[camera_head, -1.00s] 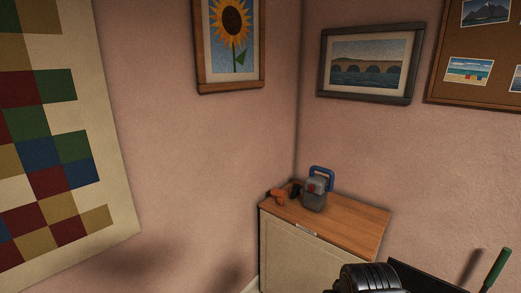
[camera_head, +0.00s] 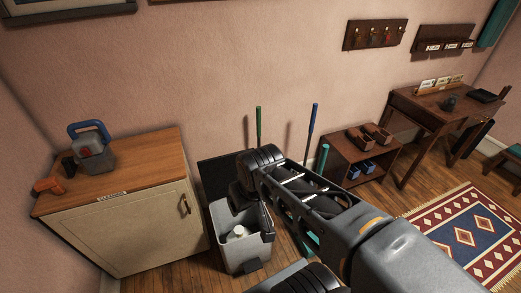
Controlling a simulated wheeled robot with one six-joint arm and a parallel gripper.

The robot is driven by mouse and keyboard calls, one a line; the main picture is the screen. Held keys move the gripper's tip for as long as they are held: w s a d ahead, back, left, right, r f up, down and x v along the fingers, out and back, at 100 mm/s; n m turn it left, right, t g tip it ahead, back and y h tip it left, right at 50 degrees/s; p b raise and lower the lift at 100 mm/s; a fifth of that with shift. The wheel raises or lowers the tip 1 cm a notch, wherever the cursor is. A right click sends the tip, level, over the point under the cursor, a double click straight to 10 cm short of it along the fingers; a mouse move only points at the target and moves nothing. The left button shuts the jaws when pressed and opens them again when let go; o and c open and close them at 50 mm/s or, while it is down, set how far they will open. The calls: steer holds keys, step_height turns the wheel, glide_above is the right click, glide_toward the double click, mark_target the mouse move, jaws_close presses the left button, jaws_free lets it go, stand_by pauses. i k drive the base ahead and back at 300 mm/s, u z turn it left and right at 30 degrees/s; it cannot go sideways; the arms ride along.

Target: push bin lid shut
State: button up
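A grey bin (camera_head: 236,257) stands on the floor just right of the cream cabinet. Its top is open, and a white object (camera_head: 237,233) shows inside. A dark flat panel (camera_head: 214,176) stands up behind the bin's opening and looks like the raised lid; my arm hides its right part and any hinge. My arm reaches in from the lower right, with its black joint above and to the right of the bin.
A cream cabinet (camera_head: 137,232) with a wooden top stands left of the bin, holding a grey blue-handled container (camera_head: 94,152) and an orange item (camera_head: 48,186). Green (camera_head: 258,125) and blue (camera_head: 312,130) handles rise behind my arm. A low shelf (camera_head: 345,153), desk (camera_head: 430,108) and patterned rug (camera_head: 470,235) lie right.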

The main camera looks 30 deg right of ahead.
mark_target(217, 174)
steer(key=z, duration=0.1)
steer(key=k, duration=1)
steer(key=z, duration=0.9)
steer(key=i, duration=0.8)
steer(key=u, duration=0.65)
steer(key=i, duration=0.8)
steer(key=u, duration=0.9)
